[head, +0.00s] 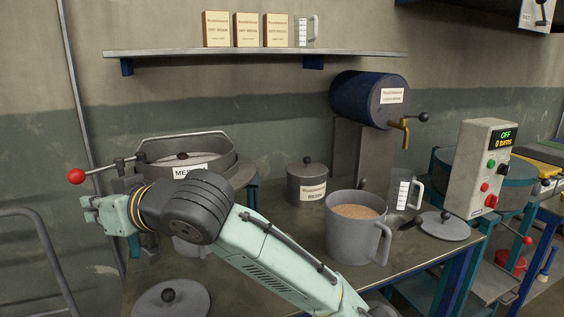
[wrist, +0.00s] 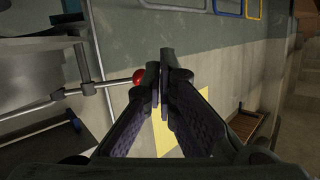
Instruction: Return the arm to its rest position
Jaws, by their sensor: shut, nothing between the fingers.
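My arm (head: 270,257) reaches from the lower right of the head view up to the left, over the front of the bench. Its mint-coloured end (head: 105,214) is at the left, just below the red ball (head: 76,176) of a lever. The fingers cannot be made out in the head view. In the wrist view my gripper (wrist: 165,85) is shut and empty, with its fingertips together. The red ball (wrist: 139,76) shows just left of the fingers there; whether they touch it I cannot tell.
On the bench stand the mesh-labelled sieve (head: 190,170), the resin pot (head: 307,183), a grey mug of grain (head: 356,228) and a clear jug (head: 402,190). Lids lie at the front (head: 172,300) and right (head: 443,227). A blue barrel (head: 362,100) and a control box (head: 481,168) stand behind and right.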

